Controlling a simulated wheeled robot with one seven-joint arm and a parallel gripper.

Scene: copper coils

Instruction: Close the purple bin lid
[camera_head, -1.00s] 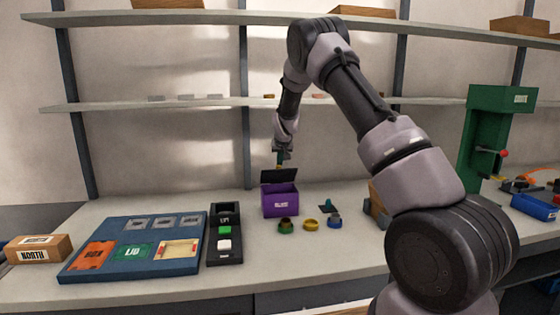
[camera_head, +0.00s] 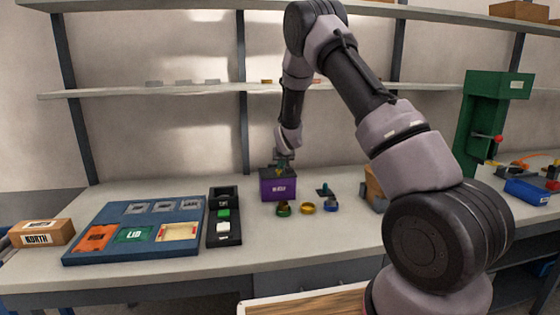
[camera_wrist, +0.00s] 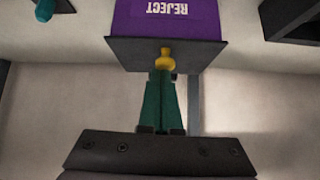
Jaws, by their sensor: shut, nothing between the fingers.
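The purple bin (camera_head: 278,189) stands on the workbench near the middle of the head view, with a white label on its front. Its dark lid (camera_head: 267,173) lies down over the bin's top; I cannot tell whether it is fully flush. In the wrist view the purple bin (camera_wrist: 165,22) shows a label reading REJECT, and the dark lid (camera_wrist: 130,48) has a yellow knob (camera_wrist: 165,59) on it. My gripper (camera_head: 282,165) is just above the lid. In the wrist view its green fingers (camera_wrist: 163,78) are shut and empty, with their tips at the knob.
Green, yellow and blue coils (camera_head: 307,208) sit right of the bin's front. A black button box (camera_head: 224,220) and a blue tray (camera_head: 135,232) are to the left. A brown block (camera_head: 374,190) and green press (camera_head: 490,115) are to the right. A shelf (camera_head: 200,90) runs behind.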

